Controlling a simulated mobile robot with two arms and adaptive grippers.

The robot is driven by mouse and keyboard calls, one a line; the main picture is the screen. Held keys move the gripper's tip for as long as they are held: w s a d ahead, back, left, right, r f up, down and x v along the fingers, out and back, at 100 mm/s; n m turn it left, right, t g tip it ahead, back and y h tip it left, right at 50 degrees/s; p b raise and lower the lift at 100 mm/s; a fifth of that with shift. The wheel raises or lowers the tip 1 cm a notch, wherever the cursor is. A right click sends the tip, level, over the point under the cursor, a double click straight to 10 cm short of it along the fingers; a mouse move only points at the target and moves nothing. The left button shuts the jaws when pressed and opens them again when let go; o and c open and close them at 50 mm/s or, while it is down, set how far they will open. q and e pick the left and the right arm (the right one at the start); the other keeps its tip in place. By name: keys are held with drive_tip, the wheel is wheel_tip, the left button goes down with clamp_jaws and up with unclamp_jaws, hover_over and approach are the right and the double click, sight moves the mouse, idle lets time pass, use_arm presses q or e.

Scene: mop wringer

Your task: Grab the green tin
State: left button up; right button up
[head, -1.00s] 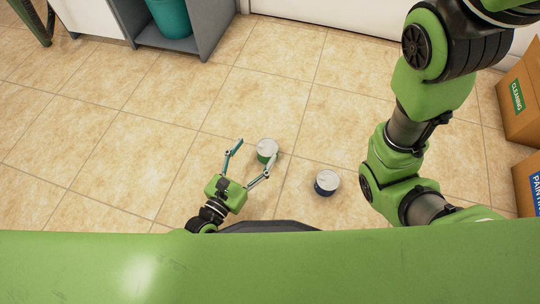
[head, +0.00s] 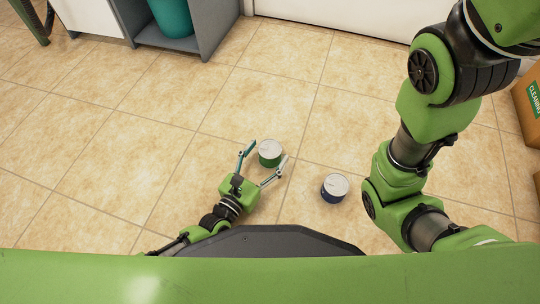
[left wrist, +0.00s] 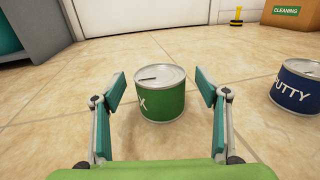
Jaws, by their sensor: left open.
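The green tin (head: 270,154) stands upright on the tiled floor. In the left wrist view the green tin (left wrist: 161,94) is straight ahead, with a grey lid and part of a white label showing. My left gripper (head: 264,164) is open, with its fingers pointing at the tin. In the left wrist view the fingers of my left gripper (left wrist: 163,92) flank the tin on either side, with gaps to it; they do not touch it. My right arm is at the right of the head view, but its gripper is out of view.
A blue tin (head: 334,188), marked PUTTY in the left wrist view (left wrist: 295,87), stands to the right of the green tin. A cardboard box marked CLEANING (head: 527,102) is at the right. A grey shelf (head: 205,30) with a teal bin (head: 172,17) stands behind. The floor around the tins is clear.

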use_arm(q)
drive_tip(key=shift+x, duration=1.1)
drive_tip(key=c, duration=1.4)
drive_tip(key=shift+r, duration=0.15)
